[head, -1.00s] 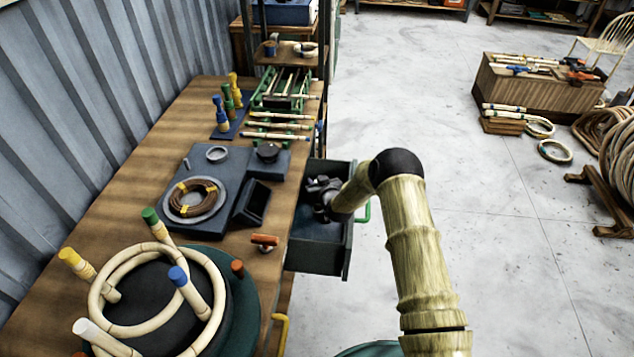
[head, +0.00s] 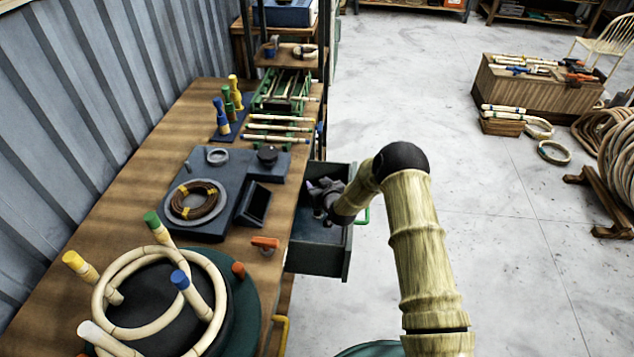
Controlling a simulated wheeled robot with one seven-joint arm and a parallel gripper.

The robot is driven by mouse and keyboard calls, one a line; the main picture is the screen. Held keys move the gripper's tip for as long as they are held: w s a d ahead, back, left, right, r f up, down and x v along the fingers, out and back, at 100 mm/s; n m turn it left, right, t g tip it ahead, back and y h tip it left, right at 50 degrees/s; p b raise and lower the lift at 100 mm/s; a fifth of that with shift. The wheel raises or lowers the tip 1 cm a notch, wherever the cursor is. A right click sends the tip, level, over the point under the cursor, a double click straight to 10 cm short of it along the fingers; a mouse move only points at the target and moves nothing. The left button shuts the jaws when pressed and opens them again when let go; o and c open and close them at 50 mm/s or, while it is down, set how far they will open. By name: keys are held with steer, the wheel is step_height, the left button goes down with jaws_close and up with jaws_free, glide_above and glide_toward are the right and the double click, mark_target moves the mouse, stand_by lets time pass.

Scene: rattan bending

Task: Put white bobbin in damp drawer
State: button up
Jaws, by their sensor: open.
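An open dark drawer (head: 318,259) with a green handle (head: 362,216) juts out from the right side of the workbench. My gripper (head: 316,186) is over the drawer's opening, open, with its fingers toward the upper left. My wrist and arm cover part of the drawer's inside and its right wall. I cannot make out a white bobbin in this view. Whether one lies in the drawer behind my gripper I cannot tell.
The workbench (head: 130,195) holds a round former with a bent cane ring (head: 150,325), a dark block with a brown coil (head: 195,201), an orange-handled tool (head: 265,242) and a green rack of canes (head: 285,90). A yellow handle (head: 282,330) sits lower.

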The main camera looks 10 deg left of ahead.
steer(key=shift+v, duration=2.65)
steer(key=shift+w, duration=0.1)
